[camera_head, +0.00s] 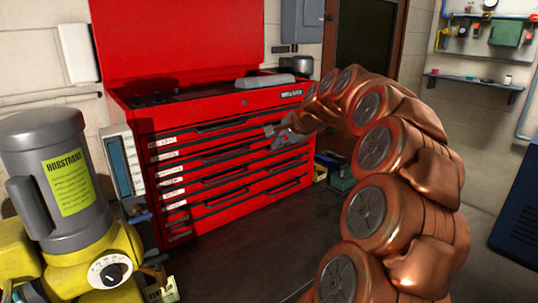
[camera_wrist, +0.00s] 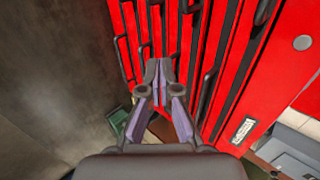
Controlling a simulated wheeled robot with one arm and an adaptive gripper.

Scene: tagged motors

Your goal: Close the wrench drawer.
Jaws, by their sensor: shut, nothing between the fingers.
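A red tool chest (camera_head: 225,165) stands against the wall in the head view, with several stacked drawers that have dark handles and small white labels at their left ends. The labels are too small to read, so I cannot tell which one is the wrench drawer. No drawer stands out far; a small gap would be hard to see. My gripper (camera_head: 272,131) is in front of the upper drawers, right of their middle. In the wrist view the red drawer fronts (camera_wrist: 232,62) fill the right. My gripper (camera_wrist: 159,68) is shut and empty, its tips close to the fronts; contact cannot be told.
The chest's red lid (camera_head: 180,40) is up. A grey and yellow machine (camera_head: 62,165) stands at the left front. Small bins (camera_head: 340,178) sit on the floor right of the chest. The floor (camera_head: 265,235) before the chest is clear.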

